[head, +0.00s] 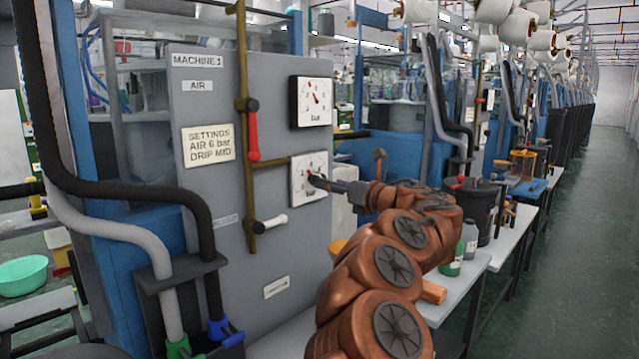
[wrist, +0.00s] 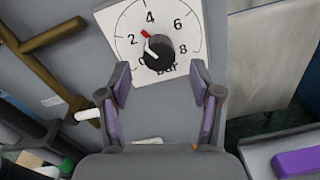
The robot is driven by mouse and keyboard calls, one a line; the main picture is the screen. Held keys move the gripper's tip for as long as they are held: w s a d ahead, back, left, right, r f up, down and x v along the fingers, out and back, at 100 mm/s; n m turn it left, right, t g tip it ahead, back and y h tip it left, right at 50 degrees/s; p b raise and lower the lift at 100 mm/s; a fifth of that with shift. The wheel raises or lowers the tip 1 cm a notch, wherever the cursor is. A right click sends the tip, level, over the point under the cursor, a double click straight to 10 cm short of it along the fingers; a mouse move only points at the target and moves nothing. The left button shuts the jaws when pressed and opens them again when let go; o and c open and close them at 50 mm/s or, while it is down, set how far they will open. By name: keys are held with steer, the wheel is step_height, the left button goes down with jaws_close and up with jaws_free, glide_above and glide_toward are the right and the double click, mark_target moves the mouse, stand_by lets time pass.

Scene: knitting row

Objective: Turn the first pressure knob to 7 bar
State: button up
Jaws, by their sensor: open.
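The pressure knob (wrist: 159,48) is black and round, on a white dial plate (wrist: 130,25) marked 2, 4, 6, 8 and bar. In the head view the dial plate (head: 298,190) is on the grey MACHINE 1 panel, and my gripper partly covers the knob. My gripper (wrist: 161,74) is open and empty. Its purple-padded fingers are spread left and right, just below the knob in the wrist view. I cannot tell whether they touch it.
A pressure gauge (head: 311,102) with a red needle is above the dial. A sign (head: 208,146) reads "SETTINGS AIR 6 bar DRIP MID". A red-handled valve (head: 253,135) and a white-handled valve (head: 271,224) are on the brass pipe to the left. Bottles (head: 470,240) stand at right.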

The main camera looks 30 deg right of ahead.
steer(key=w, duration=0.2)
steer(key=w+a, duration=0.1)
steer(key=w, duration=0.1)
steer(key=shift+w, duration=0.4)
steer(key=shift+r, duration=0.1)
steer(key=c, duration=1.1)
